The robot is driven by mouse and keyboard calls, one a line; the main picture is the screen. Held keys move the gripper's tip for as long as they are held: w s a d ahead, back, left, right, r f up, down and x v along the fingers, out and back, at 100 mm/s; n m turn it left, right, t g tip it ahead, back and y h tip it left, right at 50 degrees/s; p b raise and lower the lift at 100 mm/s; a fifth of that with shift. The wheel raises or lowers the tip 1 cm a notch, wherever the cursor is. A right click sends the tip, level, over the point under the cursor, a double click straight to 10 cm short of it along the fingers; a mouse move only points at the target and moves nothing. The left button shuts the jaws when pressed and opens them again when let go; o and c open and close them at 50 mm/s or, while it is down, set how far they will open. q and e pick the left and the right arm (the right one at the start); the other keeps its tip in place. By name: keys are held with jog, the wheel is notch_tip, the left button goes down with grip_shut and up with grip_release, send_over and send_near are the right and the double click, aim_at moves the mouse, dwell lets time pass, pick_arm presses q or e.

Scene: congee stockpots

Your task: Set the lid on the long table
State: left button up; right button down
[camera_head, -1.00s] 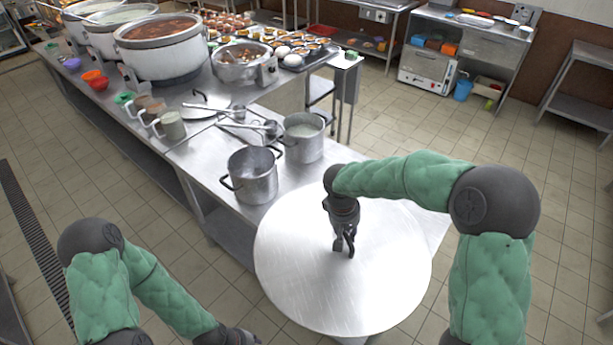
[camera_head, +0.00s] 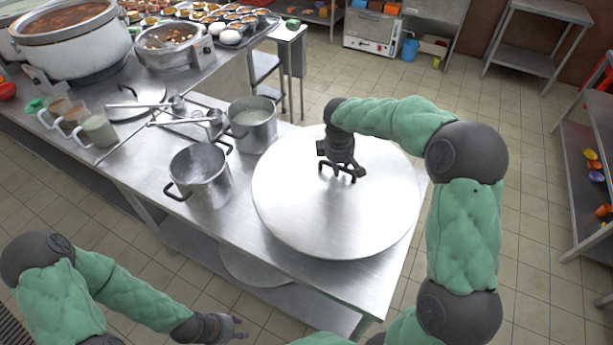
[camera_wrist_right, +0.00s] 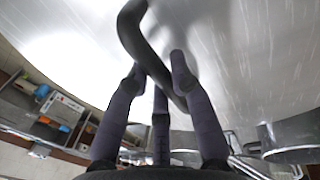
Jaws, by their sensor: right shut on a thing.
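The lid (camera_head: 310,215) is a large, round, brushed-metal disc with a dark handle on top. It lies about level over the near right end of the long table (camera_head: 165,190); I cannot tell whether its underside touches the tabletop. My right gripper (camera_head: 343,172) is shut on the lid's handle. The wrist view shows the dark curved handle (camera_wrist_right: 150,48) between the right gripper's fingers (camera_wrist_right: 155,95), with the lid's pale surface (camera_wrist_right: 240,50) behind it. My left gripper (camera_head: 238,328) is empty, low at the front, apart from the table, and its fingers look open.
Two metal pots, an empty one (camera_head: 200,175) and one with pale contents (camera_head: 252,124), stand just left of the lid. Ladles (camera_head: 185,118), a smaller lid (camera_head: 132,100) and mugs (camera_head: 98,130) lie farther left. Large stockpots (camera_head: 70,45) stand at the back.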

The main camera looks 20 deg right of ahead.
aim_at(335, 180)
jog(key=shift+f+b, duration=1.5)
jog(key=shift+f, duration=3.35)
jog(key=shift+f, duration=0.1)
jog(key=c, duration=1.1)
grip_release()
jog(key=r+p, duration=0.1)
jog(key=r, duration=0.3)
jog(key=s+a+r+p, duration=0.1)
jog(key=r, duration=0.3)
jog(key=r+p, duration=0.1)
jog(key=r, duration=0.2)
jog(key=shift+s+a+r, duration=0.3)
jog(key=shift+a+r, duration=0.1)
